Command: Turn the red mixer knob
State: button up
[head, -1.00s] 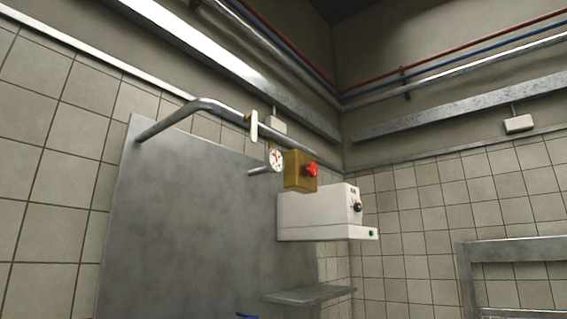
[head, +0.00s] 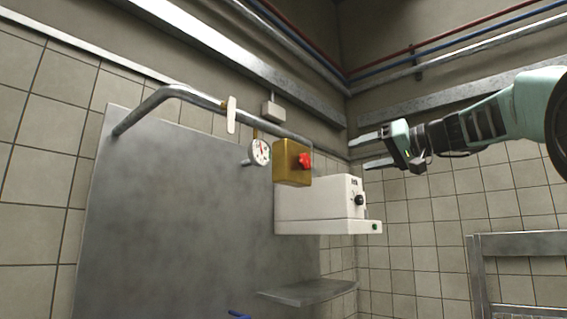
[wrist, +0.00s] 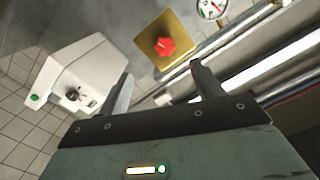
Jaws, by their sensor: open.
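The red mixer knob (head: 304,160) sits on the front of a brass-coloured box (head: 287,172) at the wall panel. In the wrist view the red knob (wrist: 162,47) shows on the brass box (wrist: 181,28), beyond the fingertips and apart from them. My gripper (head: 370,152) is open and empty. In the head view it is to the right of the knob, its fingers pointing left toward it. In the wrist view my gripper (wrist: 160,78) has its two fingers spread, with the knob's bearing roughly between them.
A round gauge (head: 259,152) and a pipe with a pale handle (head: 231,115) are left of the box. A white machine with a black knob (head: 318,203) is just below it. A metal shelf (head: 308,292) juts out lower down.

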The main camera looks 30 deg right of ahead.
jog(key=r, duration=0.2)
jog(key=p, duration=0.7)
send_near(307, 161)
jog(key=x, duration=0.7)
jog(key=shift+w+a+r, duration=0.1)
jog(key=shift+w, duration=0.1)
jog(key=shift+w+a, duration=0.25)
jog(key=shift+w, duration=0.4)
jog(key=c, duration=1)
